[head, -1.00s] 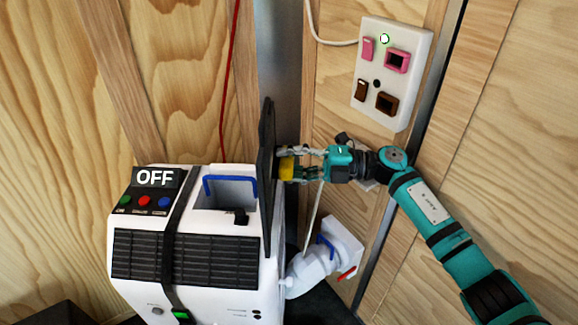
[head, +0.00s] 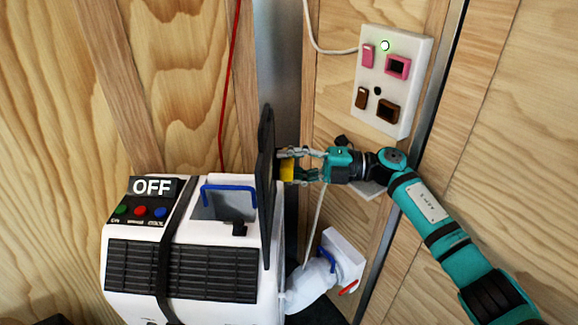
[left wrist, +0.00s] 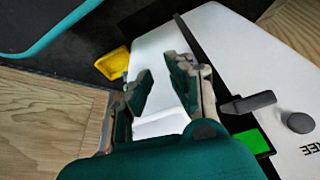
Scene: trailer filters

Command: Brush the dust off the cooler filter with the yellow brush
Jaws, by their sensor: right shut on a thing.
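The cooler filter (head: 266,190) is a thin dark panel, seen almost edge-on in the head view, upright at the right side of the white cooler (head: 262,255). My right gripper (head: 288,167) is shut on the yellow brush (head: 287,170), just right of the filter. The brush is at or very near the filter's right face; I cannot tell whether it touches. Dust on that face is hidden. My left gripper (left wrist: 157,72) shows in the left wrist view, with its fingers apart and nothing between them, over a white surface of the cooler. It is not in the head view.
The cooler's display (head: 152,187) reads OFF. A blue handle (head: 229,188) stands on its top. A white pipe (head: 312,280) runs to the wall at right. A socket panel (head: 393,80) is above my right arm. A yellow open container (left wrist: 113,63) lies on the floor in the left wrist view.

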